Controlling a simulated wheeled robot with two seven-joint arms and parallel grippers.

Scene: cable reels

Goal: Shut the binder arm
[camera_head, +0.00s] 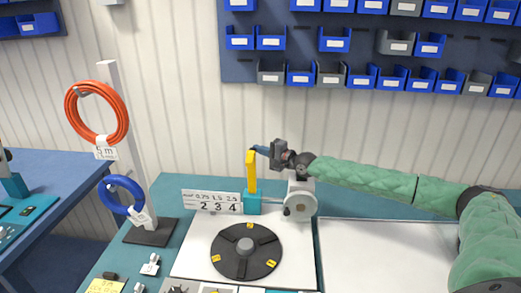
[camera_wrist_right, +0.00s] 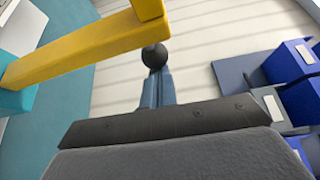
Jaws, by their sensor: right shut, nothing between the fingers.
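The yellow binder arm (camera_head: 251,172) stands upright from a teal block (camera_head: 252,203) behind the black round turntable (camera_head: 246,251). My left gripper is not in view.
A grey round-faced device (camera_head: 300,204) stands right of the teal block, below my right arm. A number card (camera_head: 212,201) is on the left. A post holds an orange cable coil (camera_head: 97,112) and a blue coil (camera_head: 122,194). Blue bins (camera_head: 335,39) hang on the wall panel.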

